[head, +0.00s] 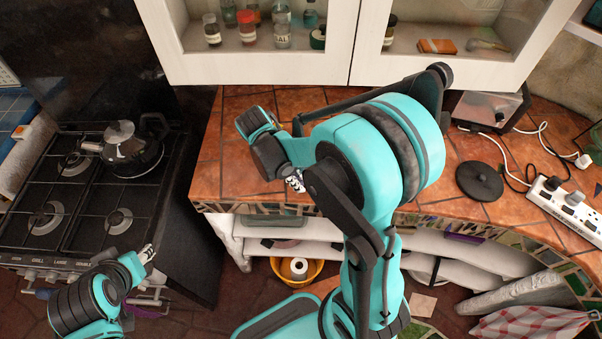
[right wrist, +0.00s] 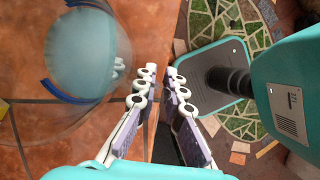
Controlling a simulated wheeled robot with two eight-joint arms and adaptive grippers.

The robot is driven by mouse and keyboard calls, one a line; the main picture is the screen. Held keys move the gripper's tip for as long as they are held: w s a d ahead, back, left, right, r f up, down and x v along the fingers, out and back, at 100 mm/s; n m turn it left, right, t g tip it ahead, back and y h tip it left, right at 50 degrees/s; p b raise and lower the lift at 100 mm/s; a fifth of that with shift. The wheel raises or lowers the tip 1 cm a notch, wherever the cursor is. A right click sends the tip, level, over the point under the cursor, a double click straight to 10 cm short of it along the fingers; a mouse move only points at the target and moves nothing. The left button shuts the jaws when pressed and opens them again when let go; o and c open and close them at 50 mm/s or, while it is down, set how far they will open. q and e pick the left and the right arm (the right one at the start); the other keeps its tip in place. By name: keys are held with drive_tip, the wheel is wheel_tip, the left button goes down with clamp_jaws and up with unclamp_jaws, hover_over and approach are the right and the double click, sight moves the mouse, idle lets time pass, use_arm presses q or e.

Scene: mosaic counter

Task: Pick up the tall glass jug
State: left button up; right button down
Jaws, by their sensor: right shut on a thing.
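The tall glass jug (right wrist: 80,65) is clear with blue marks and shows at the left of the right wrist view, over the tiled counter. In the head view I cannot make it out; my right arm covers much of that counter. My right gripper (right wrist: 161,84) is shut on the jug, beside its round body; the clear part between the fingers is hard to see. The right gripper also shows in the head view (head: 295,183), above the counter near its front edge. My left gripper (head: 148,254) is low in front of the stove, away from the jug; its opening is unclear.
A kettle (head: 132,150) stands on the gas stove (head: 90,215) at left. A black round lid (head: 479,181), a toaster (head: 490,108) and a white power strip (head: 565,208) with cables are on the right of the counter. White cabinets (head: 260,69) hang above.

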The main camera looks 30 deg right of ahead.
drive_tip(key=shift+r, duration=0.6)
wheel_tip(320, 180, up, 3)
drive_tip(key=shift+s+d+r+p, duration=0.1)
drive_tip(key=shift+d+r+p, duration=0.1)
drive_tip(key=shift+p, duration=0.65)
drive_tip(key=s+d+r+p, duration=0.2)
drive_tip(key=s+d+r, duration=0.4)
drive_tip(key=s+d, duration=0.2)
drive_tip(key=shift+r+p, duration=0.2)
drive_tip(key=shift+p, duration=0.2)
drive_tip(key=c, duration=2.2)
unclamp_jaws()
clamp_jaws()
